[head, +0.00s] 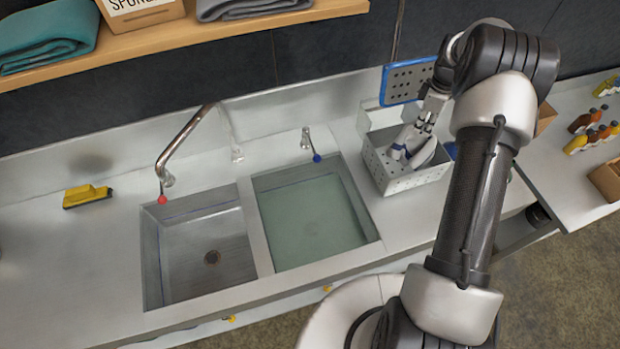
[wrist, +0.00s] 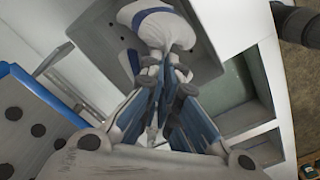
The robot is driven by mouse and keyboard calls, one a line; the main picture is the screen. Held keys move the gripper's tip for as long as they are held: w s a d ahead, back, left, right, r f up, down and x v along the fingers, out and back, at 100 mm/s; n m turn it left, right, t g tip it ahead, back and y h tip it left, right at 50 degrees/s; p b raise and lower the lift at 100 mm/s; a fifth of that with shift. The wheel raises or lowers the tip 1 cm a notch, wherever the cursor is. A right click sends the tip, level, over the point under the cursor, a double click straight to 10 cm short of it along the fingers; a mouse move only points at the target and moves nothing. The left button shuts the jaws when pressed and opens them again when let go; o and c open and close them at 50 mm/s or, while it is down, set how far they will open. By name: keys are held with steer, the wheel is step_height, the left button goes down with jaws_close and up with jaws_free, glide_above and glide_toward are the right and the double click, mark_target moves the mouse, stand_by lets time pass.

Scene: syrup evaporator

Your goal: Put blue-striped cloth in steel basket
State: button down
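The steel basket (head: 405,184), a perforated metal box, stands on the counter right of the sinks. The white cloth with blue stripes (head: 420,151) is inside the basket's outline, partly hidden by its walls. My gripper (head: 416,135) reaches down over the basket. In the wrist view, its two blue-padded fingers (wrist: 164,75) come together at the bunched cloth (wrist: 160,28) and appear shut on it. The cloth bulges beyond the fingertips, over the grey basket interior (wrist: 200,72). Whether it touches the basket floor cannot be told.
A blue-framed perforated panel (head: 407,82) stands behind the basket and shows close to my gripper in the wrist view (wrist: 35,115). The water-filled sink (head: 312,215) and empty sink (head: 207,255) lie left. Small bottles (head: 590,130) stand far right. The left counter is mostly clear.

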steer(key=shift+f+b, duration=5.1)
steer(key=shift+f, duration=2.85)
steer(key=c, duration=2.3)
jaws_free()
steer(key=o, duration=0.5)
steer(key=shift+o, duration=0.5)
steer(key=o, duration=0.5)
steer(key=shift+o, duration=0.2)
steer(key=o, duration=0.7)
